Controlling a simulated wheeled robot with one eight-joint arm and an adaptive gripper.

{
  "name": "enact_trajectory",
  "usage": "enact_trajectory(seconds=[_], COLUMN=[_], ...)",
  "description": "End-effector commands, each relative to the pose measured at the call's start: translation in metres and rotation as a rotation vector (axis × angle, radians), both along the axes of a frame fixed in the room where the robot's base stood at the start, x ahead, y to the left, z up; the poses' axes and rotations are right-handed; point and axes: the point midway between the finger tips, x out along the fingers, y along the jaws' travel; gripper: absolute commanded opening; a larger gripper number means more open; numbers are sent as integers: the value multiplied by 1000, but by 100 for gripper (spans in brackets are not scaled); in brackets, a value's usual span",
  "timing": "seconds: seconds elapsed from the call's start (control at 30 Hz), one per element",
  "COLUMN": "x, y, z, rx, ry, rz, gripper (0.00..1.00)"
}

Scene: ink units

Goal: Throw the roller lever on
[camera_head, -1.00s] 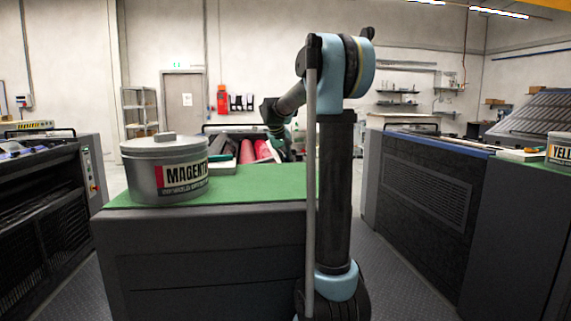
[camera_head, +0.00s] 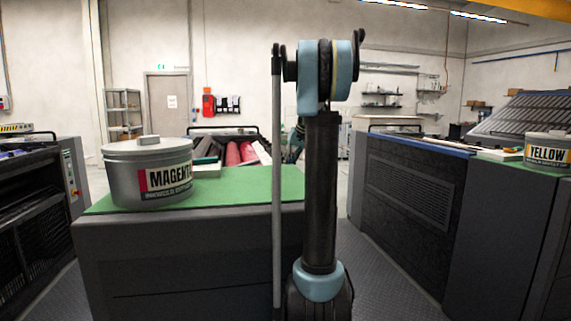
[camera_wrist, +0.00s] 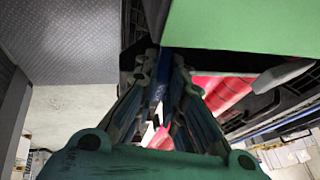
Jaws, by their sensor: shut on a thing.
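My gripper (camera_wrist: 165,75) is shut on a narrow dark blue bar, the roller lever (camera_wrist: 159,88), in the wrist view. The fingers stand on both sides of the bar and hide much of it. How far the lever is tilted cannot be told. In the head view my upper arm hides the gripper and the lever. The magenta rollers (camera_head: 238,153) lie in the ink unit (camera_head: 190,255) behind its green top. They also show to the right of the fingers in the wrist view (camera_wrist: 224,92).
A grey tin marked MAGENTA (camera_head: 148,173) stands on the green top (camera_head: 240,187) at the left. Another ink unit (camera_head: 410,190) stands at the right, with a YELLOW tin (camera_head: 547,150). Patterned floor (camera_head: 375,265) lies open between the units.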

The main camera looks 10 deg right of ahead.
Motion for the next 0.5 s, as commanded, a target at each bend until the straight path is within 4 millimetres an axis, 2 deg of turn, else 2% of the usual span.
enact_trajectory(seconds=[0.2,0.5], x=[0,-1], y=[-10,-14], z=[-4,-6], rx=[-8,-12], ry=[1,2], rz=[-1,-1], gripper=[0,0])
